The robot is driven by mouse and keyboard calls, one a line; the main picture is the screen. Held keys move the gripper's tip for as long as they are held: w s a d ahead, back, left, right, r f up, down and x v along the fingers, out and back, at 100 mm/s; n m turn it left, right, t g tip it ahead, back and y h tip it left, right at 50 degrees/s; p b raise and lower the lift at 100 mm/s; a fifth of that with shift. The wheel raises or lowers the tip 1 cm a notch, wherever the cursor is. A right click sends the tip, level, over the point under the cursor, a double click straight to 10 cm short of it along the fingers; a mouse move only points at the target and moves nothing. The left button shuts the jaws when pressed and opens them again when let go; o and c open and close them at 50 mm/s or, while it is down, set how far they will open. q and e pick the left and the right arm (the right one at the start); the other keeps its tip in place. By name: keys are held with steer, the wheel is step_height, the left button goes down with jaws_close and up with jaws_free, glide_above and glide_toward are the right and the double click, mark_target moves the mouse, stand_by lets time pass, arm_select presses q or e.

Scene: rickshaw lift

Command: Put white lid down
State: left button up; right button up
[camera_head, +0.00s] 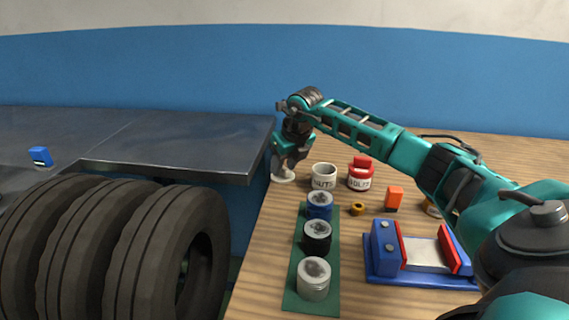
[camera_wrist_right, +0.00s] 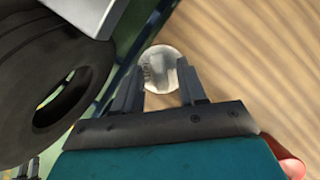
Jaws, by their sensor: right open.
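The white lid (camera_head: 284,177) lies at the left edge of the wooden table, next to the white NUTS jar (camera_head: 323,178), which has no lid on it. My right gripper (camera_head: 285,168) points down right over the lid. In the right wrist view the round, shiny lid (camera_wrist_right: 164,66) shows at the tips of the open fingers of the gripper (camera_wrist_right: 160,80), one finger on each side. I cannot tell whether the fingers touch it. My left gripper is out of view.
A BOLTS jar with a red lid (camera_head: 361,174) stands right of the NUTS jar. Several cans stand on a green mat (camera_head: 293,292). An orange block (camera_head: 394,198), a brass nut (camera_head: 357,209) and a blue vise (camera_head: 384,263) are farther right. Tyres (camera_head: 110,235) and a grey platform (camera_head: 190,150) lie left.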

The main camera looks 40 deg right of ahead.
steer(key=shift+r, duration=0.25)
steer(key=p+v, duration=0.1)
steer(key=v, duration=1)
steer(key=shift+s+r, duration=0.25)
steer(key=shift+r, duration=0.1)
steer(key=shift+a, duration=0.1)
